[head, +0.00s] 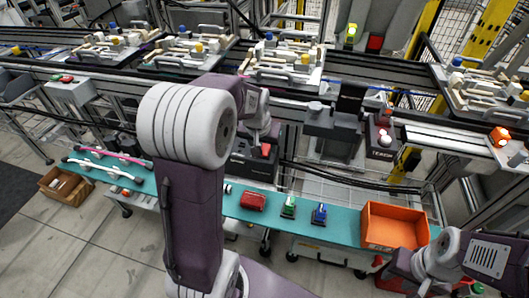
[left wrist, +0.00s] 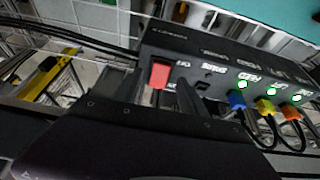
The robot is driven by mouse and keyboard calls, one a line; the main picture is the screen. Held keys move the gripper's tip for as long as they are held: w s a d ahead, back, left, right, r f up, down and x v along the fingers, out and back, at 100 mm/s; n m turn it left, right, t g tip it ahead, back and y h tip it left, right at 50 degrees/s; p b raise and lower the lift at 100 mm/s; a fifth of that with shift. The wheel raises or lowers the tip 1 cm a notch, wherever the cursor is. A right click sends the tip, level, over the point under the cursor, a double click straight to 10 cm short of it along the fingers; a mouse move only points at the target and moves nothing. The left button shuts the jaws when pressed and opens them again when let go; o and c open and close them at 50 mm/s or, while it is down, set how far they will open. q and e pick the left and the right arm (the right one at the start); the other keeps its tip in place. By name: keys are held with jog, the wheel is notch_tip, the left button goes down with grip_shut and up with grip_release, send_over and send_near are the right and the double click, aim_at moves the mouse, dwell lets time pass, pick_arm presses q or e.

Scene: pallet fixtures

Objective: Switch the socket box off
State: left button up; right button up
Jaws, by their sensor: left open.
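The socket box (left wrist: 215,62) is a dark box with white lettering, seen upside down in the left wrist view. Its red rocker switch (left wrist: 160,74) is at the left end of the face. Blue (left wrist: 237,101), yellow (left wrist: 265,106) and orange (left wrist: 291,112) plugs sit in its sockets, each with a lit green light. In the head view the box (head: 243,164) is under the conveyor, behind my left gripper (head: 264,147). The left gripper is open, its fingers (left wrist: 160,98) close in front of the switch; contact cannot be told. My right arm shows at the lower right, without its fingers.
A teal bench holds a red case (head: 253,201), green (head: 289,206) and blue (head: 320,213) items and an orange bin (head: 394,226). Black cables (head: 350,177) run right of the box. The conveyor (head: 290,90) with loaded pallets is above.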

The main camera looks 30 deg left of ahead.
aim_at(266, 150)
pick_arm(q)
jog(key=shift+x, duration=1)
